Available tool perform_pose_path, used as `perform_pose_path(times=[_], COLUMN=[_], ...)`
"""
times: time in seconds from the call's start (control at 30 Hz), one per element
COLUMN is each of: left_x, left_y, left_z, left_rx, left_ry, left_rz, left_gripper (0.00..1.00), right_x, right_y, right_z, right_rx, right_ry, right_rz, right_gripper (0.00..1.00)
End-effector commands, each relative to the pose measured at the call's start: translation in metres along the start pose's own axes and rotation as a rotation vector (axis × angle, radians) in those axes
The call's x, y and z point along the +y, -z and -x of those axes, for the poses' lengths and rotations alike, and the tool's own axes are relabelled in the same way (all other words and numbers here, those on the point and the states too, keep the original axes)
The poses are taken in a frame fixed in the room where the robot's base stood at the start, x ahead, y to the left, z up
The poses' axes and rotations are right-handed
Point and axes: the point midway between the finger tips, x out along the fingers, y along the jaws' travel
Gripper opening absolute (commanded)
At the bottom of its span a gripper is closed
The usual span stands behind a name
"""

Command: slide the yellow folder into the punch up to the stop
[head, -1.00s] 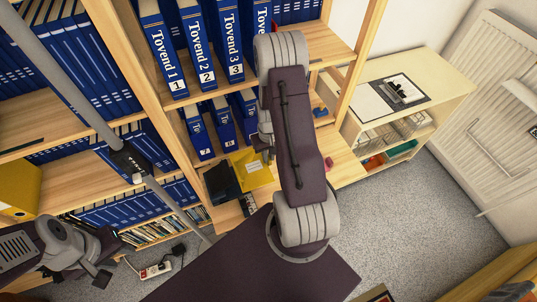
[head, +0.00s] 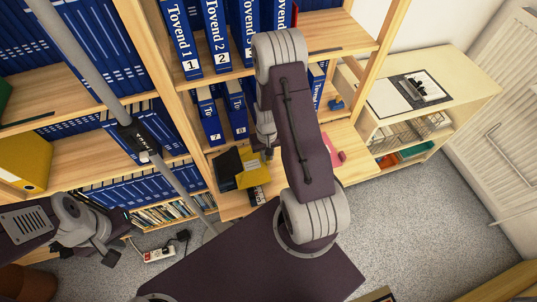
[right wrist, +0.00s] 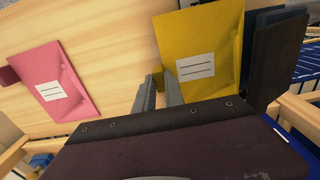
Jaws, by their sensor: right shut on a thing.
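My right gripper (right wrist: 158,82) is shut on the yellow folder (right wrist: 212,35), at the folder's edge in the right wrist view. In the head view the yellow folder (head: 254,170) shows beside my right gripper (head: 268,152), partly behind my arm. The folder is beside a dark upright holder (head: 228,166); I cannot tell whether they touch. A dark device that looks like the punch (head: 424,92) stands on a grey mat on the low cabinet at right, apart from the folder. My left gripper (head: 110,256) is at lower left, away from these; its jaws are unclear.
A pink folder (head: 334,150) lies on the wooden shelf board (right wrist: 110,50), right of the yellow one. Blue binders (head: 216,35) fill the shelves above. Wooden uprights (head: 378,70) bound the bay. The cabinet top (head: 472,88) has bare room around the mat.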

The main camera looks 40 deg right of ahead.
Motion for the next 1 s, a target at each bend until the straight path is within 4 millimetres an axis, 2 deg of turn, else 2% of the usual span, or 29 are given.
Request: perform_pose_path(times=[1.0], left_x=[0.000], left_y=[0.000], left_z=[0.002], left_rx=[0.000], left_ry=[0.000], left_rz=[0.000], left_gripper=[0.36], right_x=[-0.022], right_y=[0.000], right_z=[0.000], right_rx=[0.000], right_ry=[0.000], right_rz=[0.001], right_gripper=[0.00])
